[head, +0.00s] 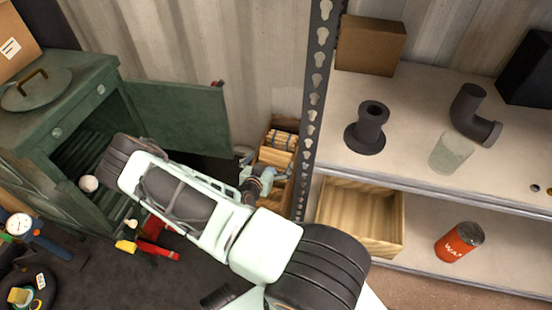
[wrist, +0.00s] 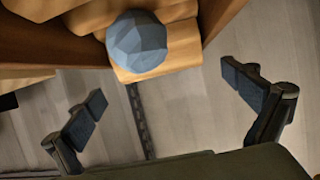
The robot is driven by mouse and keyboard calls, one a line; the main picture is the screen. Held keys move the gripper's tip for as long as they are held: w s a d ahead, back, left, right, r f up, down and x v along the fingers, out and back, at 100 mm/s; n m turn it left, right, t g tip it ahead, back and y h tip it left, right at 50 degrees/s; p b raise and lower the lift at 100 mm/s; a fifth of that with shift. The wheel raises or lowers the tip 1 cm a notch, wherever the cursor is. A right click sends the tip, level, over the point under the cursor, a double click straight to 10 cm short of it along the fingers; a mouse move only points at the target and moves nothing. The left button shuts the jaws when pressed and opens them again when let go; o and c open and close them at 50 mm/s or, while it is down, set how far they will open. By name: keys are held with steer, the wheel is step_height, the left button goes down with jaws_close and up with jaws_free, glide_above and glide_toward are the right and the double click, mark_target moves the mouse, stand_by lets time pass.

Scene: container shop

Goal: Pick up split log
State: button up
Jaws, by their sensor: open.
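Split logs (head: 276,157) lie in a wooden crate (head: 272,123) on the floor beside the shelf post in the head view. In the wrist view, pale split logs (wrist: 185,50) show at the top, with a blue-grey faceted ball (wrist: 137,42) resting against or on them. My gripper (wrist: 164,86) is open and empty, its two fingers spread wide below the logs in that view. The fingertips look apart from the wood. In the head view my gripper (head: 262,180) is over the near part of the crate and partly hides it.
A green cabinet (head: 60,85) with an open door (head: 185,118) stands left of the crate. A metal shelf (head: 400,95) on the right holds a pipe elbow (head: 475,115), a glass (head: 451,153) and a red can (head: 459,242). The shelf post (head: 312,85) stands close to the crate.

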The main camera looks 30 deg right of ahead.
mark_target(275, 154)
steer(key=b+x, duration=0.1)
steer(key=x, duration=0.4)
steer(key=shift+f+b, duration=0.1)
steer(key=shift+b, duration=0.2)
steer(key=shift+c, duration=0.3)
steer(key=c, duration=1.1)
